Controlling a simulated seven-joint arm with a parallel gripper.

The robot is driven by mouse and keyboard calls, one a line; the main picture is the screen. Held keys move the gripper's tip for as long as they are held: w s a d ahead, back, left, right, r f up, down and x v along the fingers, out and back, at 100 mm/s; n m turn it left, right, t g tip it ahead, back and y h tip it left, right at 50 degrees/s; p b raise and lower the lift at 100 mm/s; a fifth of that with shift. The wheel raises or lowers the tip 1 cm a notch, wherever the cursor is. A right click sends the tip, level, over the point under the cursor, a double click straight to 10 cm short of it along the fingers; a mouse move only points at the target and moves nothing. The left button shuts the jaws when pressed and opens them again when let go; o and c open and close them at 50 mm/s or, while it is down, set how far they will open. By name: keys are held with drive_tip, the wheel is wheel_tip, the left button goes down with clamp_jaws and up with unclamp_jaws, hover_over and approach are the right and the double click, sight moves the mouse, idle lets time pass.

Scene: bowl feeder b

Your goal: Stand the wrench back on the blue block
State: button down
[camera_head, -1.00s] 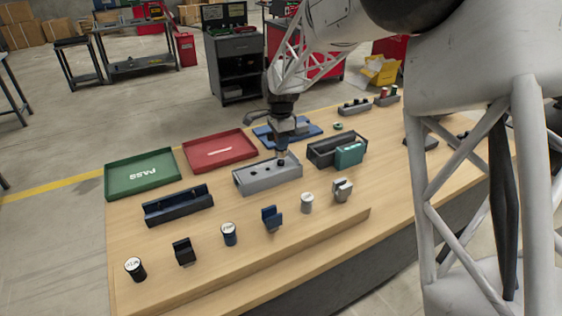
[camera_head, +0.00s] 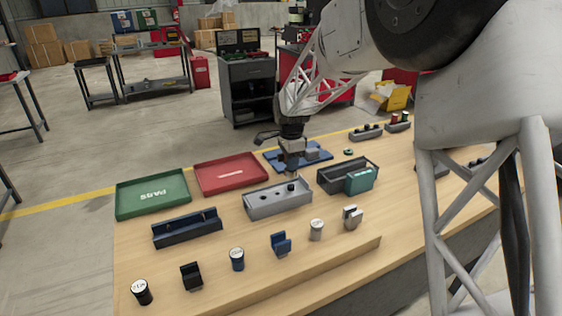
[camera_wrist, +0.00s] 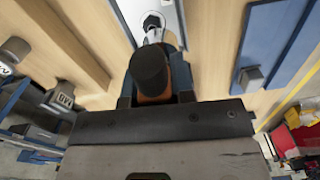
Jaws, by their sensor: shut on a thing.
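My gripper (camera_wrist: 155,98) is shut on the wrench (camera_wrist: 152,72). The wrench has a round black end, an orange-brown body and a thin metal shaft pointing away from the wrist camera. In the head view my gripper (camera_head: 292,170) is over the right end of the grey block. The shaft's far end is close to a black hexagonal piece (camera_wrist: 152,21) on that block; I cannot tell if they touch. The blue block (camera_head: 312,156) is low and flat, carries a small grey piece, and lies behind the gripper. It also shows at right in the wrist view (camera_wrist: 272,38).
The grey block (camera_head: 262,211) is below the gripper. A dark open box with a teal piece (camera_head: 360,180) stands to its right. A red tray (camera_head: 230,190) and green tray (camera_head: 150,212) lie left, a navy holder (camera_head: 187,235) in front. Several small parts line the front.

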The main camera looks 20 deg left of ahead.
drive_tip(key=w+a+f, duration=0.1)
drive_tip(key=w+a, duration=0.1)
drive_tip(key=w, duration=0.3)
drive_tip(key=w+a+f+n, duration=0.1)
drive_tip(key=w+a, duration=0.2)
drive_tip(key=w, duration=0.3)
drive_tip(key=shift+a+f, duration=0.3)
drive_tip(key=shift+f, duration=0.05)
drive_tip(key=shift+w+a+f, duration=0.25)
drive_tip(key=shift+w+a, duration=1)
drive_tip(key=shift+w, duration=0.95)
drive_tip(key=shift+w+a+f, duration=0.2)
drive_tip(key=shift+w+a, duration=1.1)
drive_tip(key=shift+w, duration=0.95)
drive_tip(key=shift+w+a+f, duration=0.25)
drive_tip(key=shift+w+a, duration=1)
drive_tip(key=shift+w, duration=0.95)
drive_tip(key=shift+w, duration=0.1)
drive_tip(key=shift+w+a, duration=0.1)
drive_tip(key=shift+w, duration=0.05)
drive_tip(key=shift+f, duration=1.8)
drive_tip(key=shift+f, duration=0.15)
drive_tip(key=c, duration=1)
unclamp_jaws()
